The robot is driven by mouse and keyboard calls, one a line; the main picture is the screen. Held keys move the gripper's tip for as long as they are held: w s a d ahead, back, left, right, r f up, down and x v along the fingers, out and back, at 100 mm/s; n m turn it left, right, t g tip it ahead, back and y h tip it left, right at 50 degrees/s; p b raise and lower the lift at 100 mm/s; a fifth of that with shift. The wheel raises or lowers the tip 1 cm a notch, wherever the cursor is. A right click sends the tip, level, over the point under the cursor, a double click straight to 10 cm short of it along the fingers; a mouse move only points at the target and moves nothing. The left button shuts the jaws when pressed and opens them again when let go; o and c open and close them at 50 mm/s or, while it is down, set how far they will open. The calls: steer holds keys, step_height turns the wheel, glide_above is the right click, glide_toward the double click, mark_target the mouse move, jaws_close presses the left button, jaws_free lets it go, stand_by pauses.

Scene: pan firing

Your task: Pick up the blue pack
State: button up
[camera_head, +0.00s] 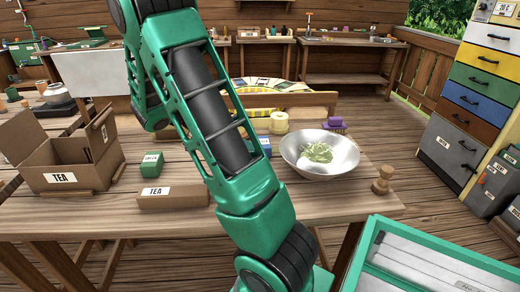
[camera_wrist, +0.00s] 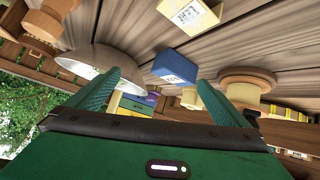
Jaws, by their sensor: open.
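The blue pack (camera_head: 266,146) stands on the wooden table in the head view, partly hidden behind my arm, left of the metal bowl (camera_head: 345,165). In the tilted wrist view the blue pack (camera_wrist: 175,66) has a white label and appears between and beyond my fingertips. My gripper (camera_wrist: 160,78) is open and empty, its two green fingers spread apart, with a gap between them and the pack. My gripper itself is not visible in the head view; only my green arm crosses the middle.
The bowl holds green leaves. A green pack (camera_head: 152,166), a small TEA box (camera_head: 172,197) and an open TEA carton (camera_head: 65,158) stand left of my arm. A cream spool (camera_head: 279,122), purple brush (camera_head: 335,124) and wooden peg (camera_head: 382,181) are near the bowl.

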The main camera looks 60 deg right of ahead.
mark_target(261, 142)
steer(key=w+d+m+h, duration=0.1)
steer(key=w+d+f+m+h, duration=0.1)
steer(key=w, duration=0.1)
steer(key=shift+g, duration=0.3)
steer(key=x, duration=0.5)
steer(key=shift+d, duration=0.35)
steer(key=shift+x, duration=2.65)
steer(key=shift+s+r, duration=0.15)
steer(key=c, duration=1)
